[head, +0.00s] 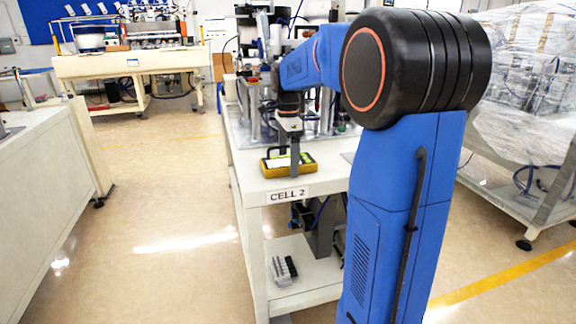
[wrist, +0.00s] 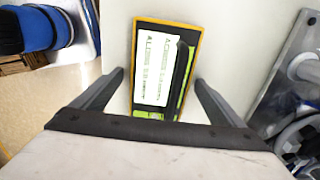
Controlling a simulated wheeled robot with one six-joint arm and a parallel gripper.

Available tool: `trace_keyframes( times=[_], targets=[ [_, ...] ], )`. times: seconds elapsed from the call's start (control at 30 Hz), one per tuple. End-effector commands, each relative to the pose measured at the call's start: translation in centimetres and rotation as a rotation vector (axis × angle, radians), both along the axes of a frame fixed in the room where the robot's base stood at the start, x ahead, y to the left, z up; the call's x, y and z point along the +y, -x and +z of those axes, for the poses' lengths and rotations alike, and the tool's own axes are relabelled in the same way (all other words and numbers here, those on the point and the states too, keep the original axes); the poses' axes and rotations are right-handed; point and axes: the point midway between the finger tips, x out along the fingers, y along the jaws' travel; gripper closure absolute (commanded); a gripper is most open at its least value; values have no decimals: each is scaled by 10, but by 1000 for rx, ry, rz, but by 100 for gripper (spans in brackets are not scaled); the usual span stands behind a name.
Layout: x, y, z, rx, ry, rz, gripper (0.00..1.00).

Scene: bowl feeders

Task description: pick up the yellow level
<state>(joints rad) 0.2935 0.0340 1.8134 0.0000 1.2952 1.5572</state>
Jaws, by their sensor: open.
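The yellow level (head: 275,168) lies flat on the near end of the white table marked CELL 2. In the wrist view the level (wrist: 190,34) has a yellow edge, a white printed label and a dark bar beside green. My gripper (head: 291,155) is over the level in the head view and hides part of it. In the wrist view my gripper (wrist: 160,78) is open. Its two fingers stand apart on the left and right of the level, with nothing held between them. Whether the fingers touch the table cannot be told.
The CELL 2 table (head: 318,184) carries machine fixtures behind the level. A metal machine part (wrist: 300,85) stands to the right in the wrist view. A white bench (head: 40,160) is at left, with open floor (head: 165,215) between.

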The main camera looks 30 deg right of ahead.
Motion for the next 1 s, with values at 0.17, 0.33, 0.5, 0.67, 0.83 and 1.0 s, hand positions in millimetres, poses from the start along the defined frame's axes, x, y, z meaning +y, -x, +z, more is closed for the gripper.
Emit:
trace_keyframes(
  times=[0.17,0.33,0.5,0.67,0.83,1.0],
  targets=[
    [0,0,0,-1,0,0,8],
    [0,0,0,-1,0,0,39],
    [0,0,0,-2,1,0,67],
    [0,0,1,-2,1,0,67],
    [0,-1,13,-5,1,0,67],
    [0,-1,41,-5,1,0,67]
  ],
)
